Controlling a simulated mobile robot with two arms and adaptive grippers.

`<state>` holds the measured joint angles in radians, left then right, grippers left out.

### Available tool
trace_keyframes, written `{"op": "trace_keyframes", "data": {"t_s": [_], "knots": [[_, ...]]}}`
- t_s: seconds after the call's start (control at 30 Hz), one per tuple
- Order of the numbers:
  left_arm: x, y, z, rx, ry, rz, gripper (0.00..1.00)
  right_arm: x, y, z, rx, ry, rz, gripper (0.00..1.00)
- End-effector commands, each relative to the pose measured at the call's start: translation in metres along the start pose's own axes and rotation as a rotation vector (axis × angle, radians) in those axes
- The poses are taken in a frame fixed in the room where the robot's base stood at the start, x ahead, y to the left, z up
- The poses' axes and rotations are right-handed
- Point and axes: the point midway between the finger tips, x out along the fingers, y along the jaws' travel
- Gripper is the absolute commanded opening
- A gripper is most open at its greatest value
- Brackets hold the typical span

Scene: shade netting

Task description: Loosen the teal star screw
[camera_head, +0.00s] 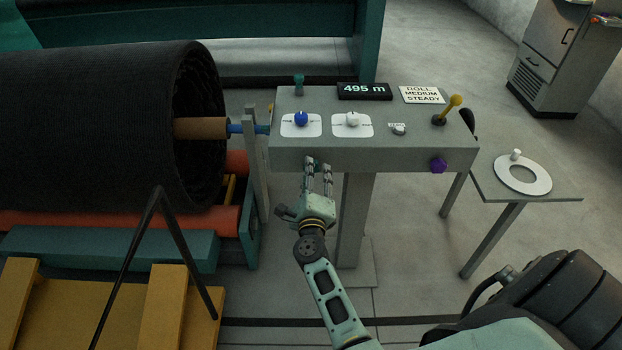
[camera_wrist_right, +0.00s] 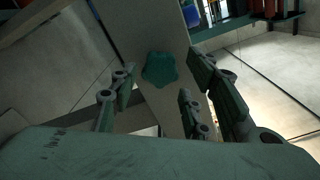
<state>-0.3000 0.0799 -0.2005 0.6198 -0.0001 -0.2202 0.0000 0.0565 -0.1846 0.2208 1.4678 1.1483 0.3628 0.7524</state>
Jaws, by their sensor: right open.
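The teal star screw (camera_wrist_right: 159,69) is a lobed knob on a grey face in the right wrist view. It shows ahead of my right gripper (camera_wrist_right: 160,101), between its spread fingers, with no finger seen touching it. In the head view my right gripper (camera_head: 319,165) points at the front face of the grey console (camera_head: 387,157). It is open and empty, and its fingers largely hide the screw there. My left gripper is not in view.
A purple star knob (camera_head: 438,165) sits farther right on the console front. On top are a blue knob (camera_head: 301,119), a white knob (camera_head: 352,119) and a yellow lever (camera_head: 453,103). A large black netting roll (camera_head: 95,125) stands at left. A side table (camera_head: 560,190) holds a white ring (camera_head: 523,175).

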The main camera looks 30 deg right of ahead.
Motion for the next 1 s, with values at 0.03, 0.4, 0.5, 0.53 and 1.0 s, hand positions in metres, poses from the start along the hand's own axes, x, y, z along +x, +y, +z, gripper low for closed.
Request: {"op": "trace_keyframes", "data": {"t_s": [0.03, 0.4, 0.5, 0.53, 1.0], "knots": [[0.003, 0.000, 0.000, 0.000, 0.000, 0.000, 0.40, 0.000, 0.000, -0.001, 0.031, 0.000, -0.001, 0.43], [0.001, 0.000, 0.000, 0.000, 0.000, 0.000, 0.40, 0.003, -0.002, 0.001, 0.032, 0.000, -0.001, 0.43], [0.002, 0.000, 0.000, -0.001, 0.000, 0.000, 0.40, 0.008, -0.001, 0.001, 0.031, -0.001, -0.001, 0.43], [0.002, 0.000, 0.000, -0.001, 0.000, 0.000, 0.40, 0.009, -0.001, 0.001, 0.031, 0.000, -0.001, 0.43], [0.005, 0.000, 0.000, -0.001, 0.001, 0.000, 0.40, 0.025, -0.001, 0.001, 0.030, 0.000, 0.000, 0.43]]}}
